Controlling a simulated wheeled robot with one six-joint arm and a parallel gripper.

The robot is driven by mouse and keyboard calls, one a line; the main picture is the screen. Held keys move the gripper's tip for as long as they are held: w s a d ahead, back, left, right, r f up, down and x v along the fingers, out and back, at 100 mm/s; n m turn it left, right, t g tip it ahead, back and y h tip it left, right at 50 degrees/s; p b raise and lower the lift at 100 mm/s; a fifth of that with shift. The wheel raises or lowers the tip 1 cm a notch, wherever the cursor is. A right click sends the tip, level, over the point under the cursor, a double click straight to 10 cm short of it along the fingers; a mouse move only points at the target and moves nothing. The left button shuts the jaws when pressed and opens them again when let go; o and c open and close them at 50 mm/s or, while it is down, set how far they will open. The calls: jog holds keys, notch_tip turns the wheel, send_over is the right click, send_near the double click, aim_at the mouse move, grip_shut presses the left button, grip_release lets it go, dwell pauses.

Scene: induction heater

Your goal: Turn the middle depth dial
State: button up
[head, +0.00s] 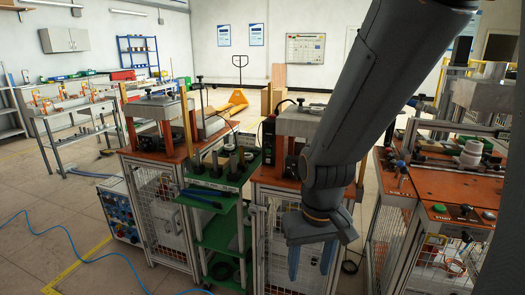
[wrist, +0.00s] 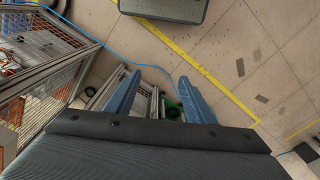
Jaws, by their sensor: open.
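I cannot make out the middle depth dial in either view. My gripper (head: 311,260) hangs down in front of the middle orange-topped workstation (head: 268,176) in the head view. Its two blue fingers are apart with nothing between them. In the wrist view, my gripper (wrist: 158,98) also shows open, with the floor, a metal frame and a green item beyond the fingers. My arm hides part of the workstation area behind it.
A green cart (head: 222,232) stands between the left workstation (head: 150,152) and the middle one. A control box with several knobs (head: 120,215) sits at the lower left. Another orange-topped workstation (head: 440,187) stands at the right. A blue hose (head: 70,240) crosses open floor.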

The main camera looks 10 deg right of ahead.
jog(key=w+a+f+t, duration=0.2)
jog(key=w+t, duration=0.2)
jog(key=w, duration=0.9)
jog(key=m+t+h+p, duration=0.2)
jog(key=m+t+h, duration=0.2)
jog(key=t+h, duration=0.6)
send_near(294, 176)
jog(key=x, duration=0.2)
jog(key=shift+t, duration=0.3)
jog(key=p+x, duration=0.1)
jog(key=x, duration=0.6)
jog(key=shift+w+d+f+p, duration=0.1)
jog(key=shift+w+d+p, duration=0.15)
jog(key=shift+p, duration=0.1)
jog(key=shift+m, duration=0.3)
jog(key=c, duration=1)
